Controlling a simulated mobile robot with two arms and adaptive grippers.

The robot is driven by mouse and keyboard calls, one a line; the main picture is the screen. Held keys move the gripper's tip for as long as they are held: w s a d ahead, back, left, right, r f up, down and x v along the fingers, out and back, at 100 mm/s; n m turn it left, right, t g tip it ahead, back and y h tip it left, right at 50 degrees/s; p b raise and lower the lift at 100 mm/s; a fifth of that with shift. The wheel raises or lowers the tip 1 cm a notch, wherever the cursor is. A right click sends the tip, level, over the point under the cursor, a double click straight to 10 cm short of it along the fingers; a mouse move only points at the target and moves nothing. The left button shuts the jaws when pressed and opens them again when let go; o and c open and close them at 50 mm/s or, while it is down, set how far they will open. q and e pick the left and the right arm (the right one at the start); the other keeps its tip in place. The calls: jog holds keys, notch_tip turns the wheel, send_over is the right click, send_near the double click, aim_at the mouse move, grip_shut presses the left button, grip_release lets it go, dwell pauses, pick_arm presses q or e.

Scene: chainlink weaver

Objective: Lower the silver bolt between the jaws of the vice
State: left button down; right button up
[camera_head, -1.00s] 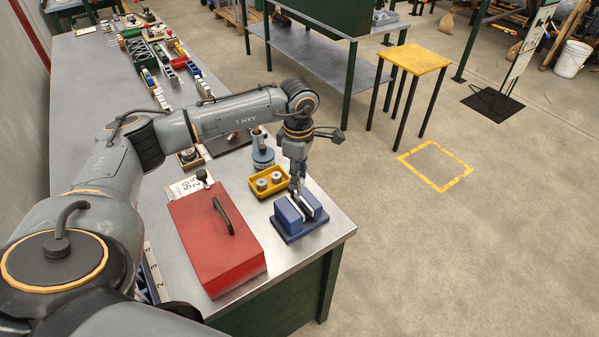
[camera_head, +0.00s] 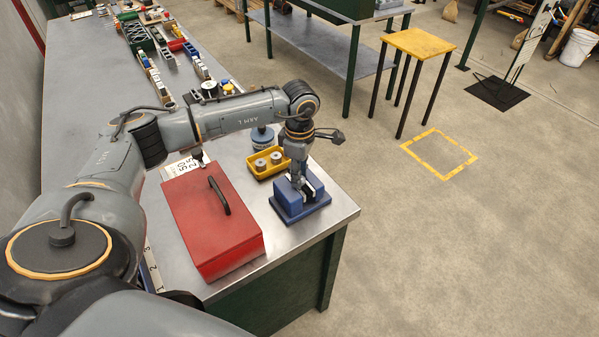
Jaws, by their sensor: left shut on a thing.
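The blue vice (camera_head: 286,203) stands on the bench near its right front corner. My left gripper (camera_head: 299,183) points down from above, with its fingertips right at the vice's jaws. It is shut on the silver bolt, which is too small and too covered by the fingers to make out. I cannot tell how far the bolt sits between the jaws. My right gripper is out of view.
A red toolbox (camera_head: 205,222) with a black handle stands left of the vice. A yellow bin (camera_head: 264,173) with grey round parts is just behind the vice. The bench edge (camera_head: 340,225) is close on the right, with open floor beyond.

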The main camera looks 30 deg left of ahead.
pick_arm(q)
jog(key=c, duration=1)
grip_release()
jog(key=shift+r, duration=0.3)
notch_tip(320, 180, up, 12)
jog(key=shift+f, duration=0.25)
